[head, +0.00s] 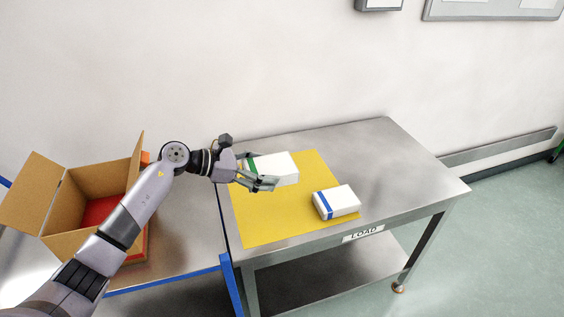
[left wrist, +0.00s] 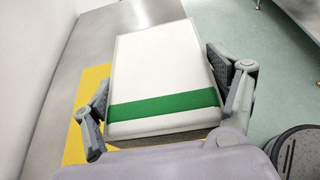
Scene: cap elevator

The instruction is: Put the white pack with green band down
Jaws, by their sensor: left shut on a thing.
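The white pack with green band (head: 277,167) is held by my left gripper (head: 262,173) over the yellow mat (head: 262,229) on the steel table. In the left wrist view the pack (left wrist: 166,65) sits between the two fingers of the left gripper (left wrist: 165,112), its green band near the palm. The head view does not show clearly whether its underside touches the mat. My right gripper is not in view.
A white pack with a blue band (head: 337,202) lies at the mat's front right. Bare steel table (head: 385,160) is free to the right. An open cardboard box (head: 70,197) stands on the blue-edged surface at left.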

